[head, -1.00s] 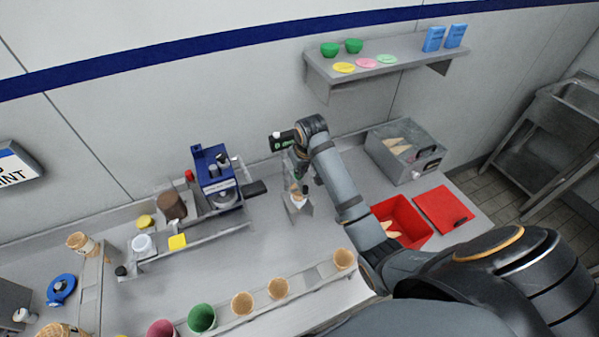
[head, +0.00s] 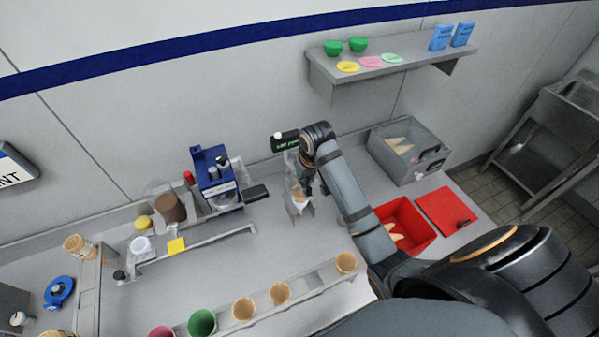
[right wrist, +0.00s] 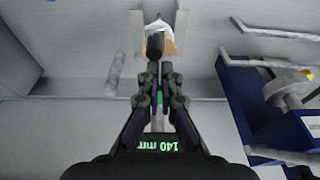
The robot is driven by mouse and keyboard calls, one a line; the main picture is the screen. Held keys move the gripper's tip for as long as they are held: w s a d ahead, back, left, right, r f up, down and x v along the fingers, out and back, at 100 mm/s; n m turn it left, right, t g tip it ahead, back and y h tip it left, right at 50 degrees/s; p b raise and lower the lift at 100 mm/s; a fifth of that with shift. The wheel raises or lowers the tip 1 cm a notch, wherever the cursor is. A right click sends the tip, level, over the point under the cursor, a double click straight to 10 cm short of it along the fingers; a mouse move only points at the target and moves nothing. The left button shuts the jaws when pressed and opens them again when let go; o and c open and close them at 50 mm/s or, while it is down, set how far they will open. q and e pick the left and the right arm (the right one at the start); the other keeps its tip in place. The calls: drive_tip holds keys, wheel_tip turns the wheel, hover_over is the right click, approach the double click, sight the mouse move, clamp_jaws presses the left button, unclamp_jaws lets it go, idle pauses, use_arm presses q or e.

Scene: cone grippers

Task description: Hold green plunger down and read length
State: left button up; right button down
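A gauge with a small black box and a lit green display (head: 287,141) stands at the back wall. In the right wrist view its display (right wrist: 167,145) appears to read 140 mm, upside down. My right gripper (right wrist: 161,78) points down there, its fingers close together on both sides of the slim green plunger (right wrist: 160,98), mostly hidden between them. A black rod end (right wrist: 155,43) shows just beyond the fingertips, in front of a tan and white cone (right wrist: 161,28) in a grey holder. The cone also shows in the head view (head: 299,195). My left gripper is not in view.
The blue machine (head: 214,170) stands left of the gauge. A grey bin (head: 408,150), a red bin (head: 403,220) and its red lid (head: 447,209) lie right of it. A rack with cones (head: 243,308) runs along the front. Open counter lies between.

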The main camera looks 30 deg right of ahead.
drive_tip(key=v, duration=0.7)
drive_tip(key=shift+a+r, duration=0.1)
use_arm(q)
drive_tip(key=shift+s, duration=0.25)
use_arm(e)
drive_tip(key=shift+s+r, duration=0.15)
drive_tip(key=shift+s, duration=0.1)
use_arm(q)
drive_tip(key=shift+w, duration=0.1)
use_arm(e)
drive_tip(key=shift+w, duration=0.2)
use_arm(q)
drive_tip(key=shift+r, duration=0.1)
use_arm(e)
drive_tip(key=shift+s, duration=0.1)
